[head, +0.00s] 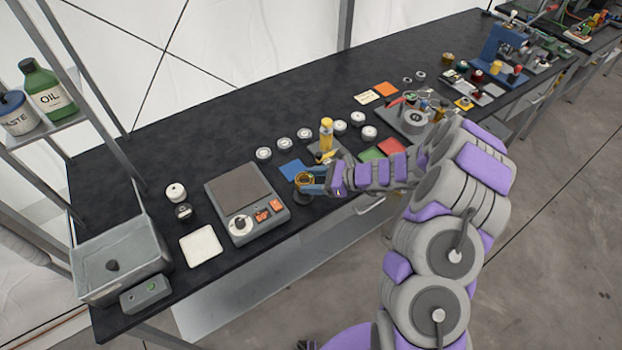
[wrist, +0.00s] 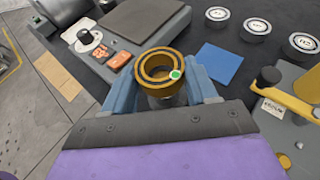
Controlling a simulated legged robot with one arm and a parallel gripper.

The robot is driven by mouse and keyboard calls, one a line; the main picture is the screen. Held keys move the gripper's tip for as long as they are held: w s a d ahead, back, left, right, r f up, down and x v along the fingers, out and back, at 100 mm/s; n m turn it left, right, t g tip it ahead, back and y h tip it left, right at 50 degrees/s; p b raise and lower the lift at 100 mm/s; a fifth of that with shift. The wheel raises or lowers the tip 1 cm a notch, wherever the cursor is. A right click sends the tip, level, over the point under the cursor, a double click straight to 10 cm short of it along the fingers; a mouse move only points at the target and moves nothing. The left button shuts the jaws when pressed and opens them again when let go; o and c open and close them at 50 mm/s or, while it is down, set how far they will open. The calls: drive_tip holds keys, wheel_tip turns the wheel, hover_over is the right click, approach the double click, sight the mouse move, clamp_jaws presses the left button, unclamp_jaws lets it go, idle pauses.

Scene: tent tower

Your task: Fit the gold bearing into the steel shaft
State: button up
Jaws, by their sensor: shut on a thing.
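The gold bearing (wrist: 160,64) is a thick ring with dark grooves and a green dot on its top face. My gripper (wrist: 162,88) has blue jaws shut around it, one on each side. In the head view the gold ring (head: 304,178) shows between the jaws near the front edge of the bench. A grey metal cylinder (wrist: 168,101) shows just under the ring, partly hidden by my gripper. It may be the steel shaft, but I cannot tell whether the ring sits on it or above it.
A scale-like device (head: 247,203) with a brown plate stands left of my gripper. A yellow-topped press (head: 326,138) stands close on the right. A blue square (head: 293,168) and several round labelled pucks (head: 283,145) lie behind. A grey bin (head: 122,262) stands at the far left.

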drive_tip(key=shift+f, duration=0.2)
drive_tip(key=shift+a+f, duration=0.2)
drive_tip(key=shift+a, duration=0.15)
drive_tip(key=shift+r, duration=0.15)
drive_tip(key=shift+d+r+p, duration=0.2)
drive_tip(key=shift+r+p, duration=0.15)
drive_tip(key=shift+r, duration=0.25)
drive_tip(key=shift+a, duration=0.1)
drive_tip(key=shift+p, duration=0.5)
idle(1.0)
drive_tip(key=shift+f+b, duration=0.65)
drive_tip(key=shift+f, duration=0.9)
